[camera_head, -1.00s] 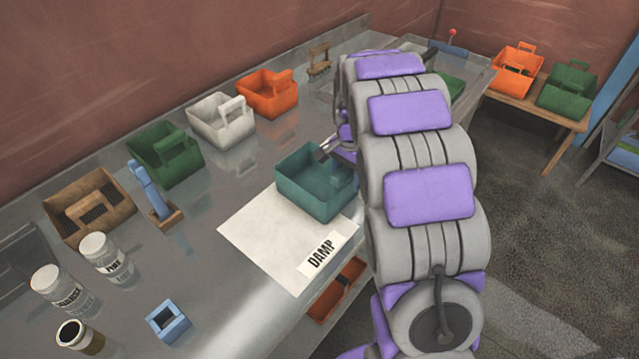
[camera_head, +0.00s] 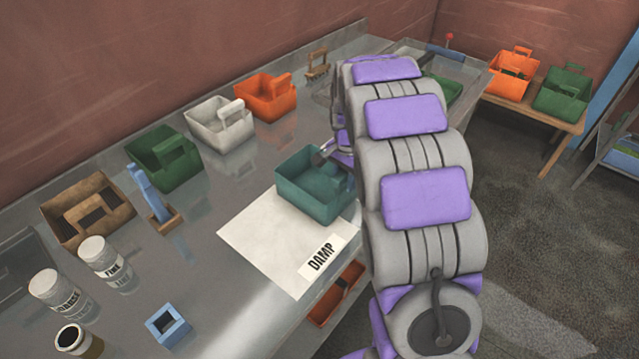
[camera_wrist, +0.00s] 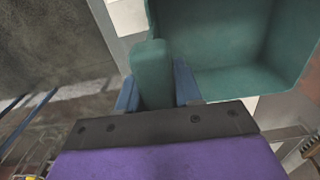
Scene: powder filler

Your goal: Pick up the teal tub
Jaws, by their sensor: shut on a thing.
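The teal tub (camera_head: 308,187) sits on a white sheet marked DAMP (camera_head: 270,240), at the right side of the metal bench. In the wrist view the tub's hollow inside (camera_wrist: 215,45) fills the upper right. My gripper (camera_wrist: 155,90) is shut on the tub's teal handle, with one blue-grey finger on each side of it. In the head view my gripper (camera_head: 325,157) is at the tub's far right side, partly hidden by my arm. I cannot tell whether the tub's base is touching the sheet.
Green (camera_head: 163,160), white (camera_head: 220,125), orange (camera_head: 265,97) and brown (camera_head: 88,210) tubs line the back of the bench. Jars (camera_head: 105,262), a blue holder (camera_head: 168,325) and a blue tool (camera_head: 150,195) stand at left. More tubs sit on a side table (camera_head: 535,105).

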